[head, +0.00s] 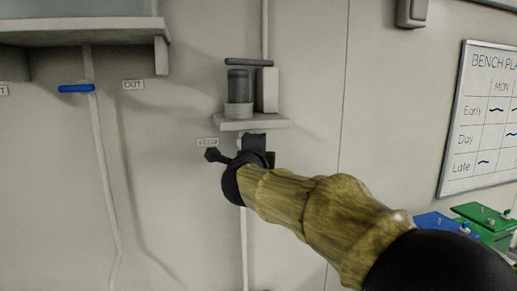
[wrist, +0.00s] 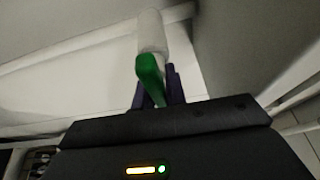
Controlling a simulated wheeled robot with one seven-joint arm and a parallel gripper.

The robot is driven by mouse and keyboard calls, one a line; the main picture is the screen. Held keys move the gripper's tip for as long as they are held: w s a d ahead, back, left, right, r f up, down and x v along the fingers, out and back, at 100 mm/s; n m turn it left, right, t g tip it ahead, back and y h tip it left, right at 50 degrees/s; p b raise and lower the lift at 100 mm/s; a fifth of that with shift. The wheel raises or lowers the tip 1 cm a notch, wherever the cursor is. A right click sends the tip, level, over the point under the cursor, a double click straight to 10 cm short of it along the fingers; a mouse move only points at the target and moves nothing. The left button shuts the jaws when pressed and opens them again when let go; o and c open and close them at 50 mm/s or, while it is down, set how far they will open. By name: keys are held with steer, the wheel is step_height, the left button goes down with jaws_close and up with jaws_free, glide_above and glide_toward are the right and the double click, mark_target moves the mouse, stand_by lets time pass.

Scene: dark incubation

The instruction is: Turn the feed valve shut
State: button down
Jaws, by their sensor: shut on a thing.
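The feed valve shows in the wrist view as a green handle (wrist: 149,72) at the end of a pale pipe (wrist: 151,28). The handle points toward my gripper and lies roughly in line with the pipe, slightly slanted. My gripper (wrist: 164,90) has its dark fingers around the handle's near end and is shut on it. In the head view my gripper (head: 255,150) is at the wall below a small shelf, right of the FEED label (head: 207,142). My gripper and wrist hide the green handle there.
A blue handle (head: 76,88) lies crosswise on a pipe at left, near an OUT label (head: 133,85). The small shelf (head: 250,123) holding a grey-lidded jar (head: 238,82) is just above my gripper. Blue (head: 440,225) and green (head: 490,222) boxes stand at lower right.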

steer(key=shift+f, duration=0.15)
steer(key=c, duration=1.4)
jaws_free()
steer(key=shift+c, duration=0.2)
steer(key=s+a+b, duration=0.2)
steer(key=s+b, duration=0.1)
steer(key=s, duration=1.4)
steer(key=shift+b, duration=0.35)
